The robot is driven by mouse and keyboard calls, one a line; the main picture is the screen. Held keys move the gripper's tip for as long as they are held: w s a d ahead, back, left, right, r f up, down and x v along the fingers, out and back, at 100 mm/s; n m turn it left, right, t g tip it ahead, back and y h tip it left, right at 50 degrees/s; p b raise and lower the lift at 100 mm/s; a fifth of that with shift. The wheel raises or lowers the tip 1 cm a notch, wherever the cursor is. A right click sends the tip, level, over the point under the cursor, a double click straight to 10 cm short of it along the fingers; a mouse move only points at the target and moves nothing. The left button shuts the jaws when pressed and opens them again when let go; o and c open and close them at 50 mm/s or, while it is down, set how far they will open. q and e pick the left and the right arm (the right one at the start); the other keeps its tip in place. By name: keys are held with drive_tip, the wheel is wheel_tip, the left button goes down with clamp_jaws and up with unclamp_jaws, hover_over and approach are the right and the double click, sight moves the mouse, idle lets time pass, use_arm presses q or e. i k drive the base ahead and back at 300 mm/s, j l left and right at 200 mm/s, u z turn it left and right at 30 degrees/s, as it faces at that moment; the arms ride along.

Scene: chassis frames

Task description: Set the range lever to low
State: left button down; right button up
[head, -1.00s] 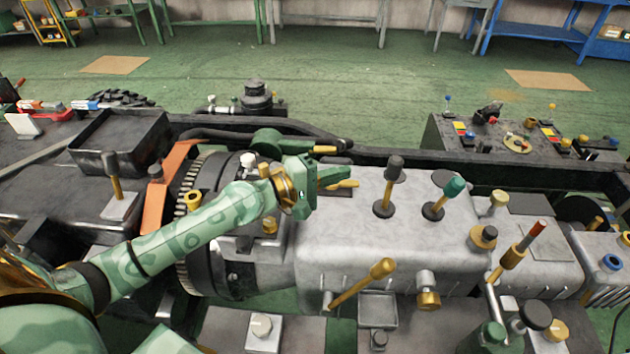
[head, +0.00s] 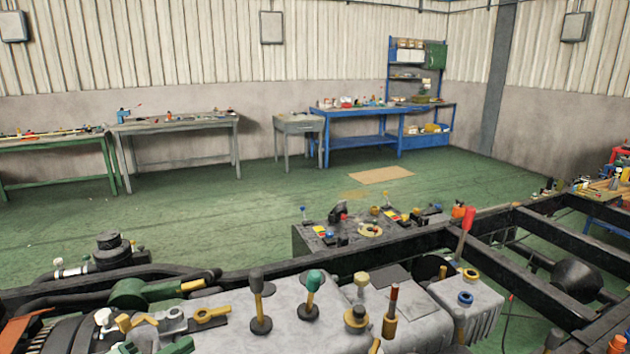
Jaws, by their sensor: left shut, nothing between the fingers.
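Several levers stand on the grey gearbox housing (head: 285,330) at the bottom of the head view. One is upright with a black knob (head: 257,281), one has a green knob (head: 316,280), and one has a brown-red grip (head: 392,300). A short yellow lever (head: 212,314) lies low at the housing's left end. No label shows which is the range lever. My right gripper is out of view.
A black chassis rail (head: 270,268) runs behind the gearbox. A red-gripped lever (head: 466,228) stands at the right by the open frame. A grey control box (head: 310,242) with coloured switches stands behind the rail. The green floor towards the workbenches (head: 360,140) is mostly clear.

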sight(314, 278)
drive_tip(key=k+l, duration=0.4)
drive_tip(key=k, duration=0.15)
drive_tip(key=k+l, duration=0.4)
drive_tip(key=k, duration=0.15)
